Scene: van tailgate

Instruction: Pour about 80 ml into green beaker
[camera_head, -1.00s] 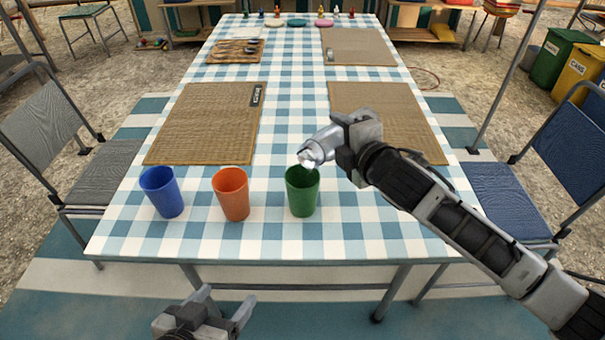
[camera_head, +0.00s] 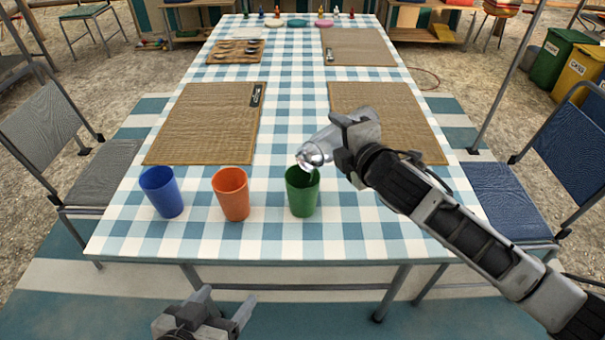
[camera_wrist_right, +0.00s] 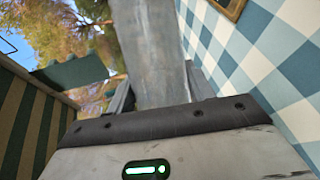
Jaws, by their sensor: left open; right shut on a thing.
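The green beaker (camera_head: 302,194) stands upright on the checked table, to the right of an orange beaker (camera_head: 231,194) and a blue beaker (camera_head: 162,192). My right gripper (camera_head: 350,140) is shut on a shiny metal container (camera_head: 322,146), tilted with its mouth low and to the left, just over the green beaker's rim. The metal container also fills the upper middle of the right wrist view (camera_wrist_right: 152,50). The level inside the green beaker is hidden, and I cannot tell whether liquid is flowing. My left gripper (camera_head: 222,305) is open and empty, below the table's near edge.
Woven mats (camera_head: 208,122) lie left and right on the table (camera_head: 270,240). A small board with spoon-like items (camera_head: 236,50) and coloured pieces are at the far end. Chairs (camera_head: 60,145) flank both sides. The table's front strip is clear.

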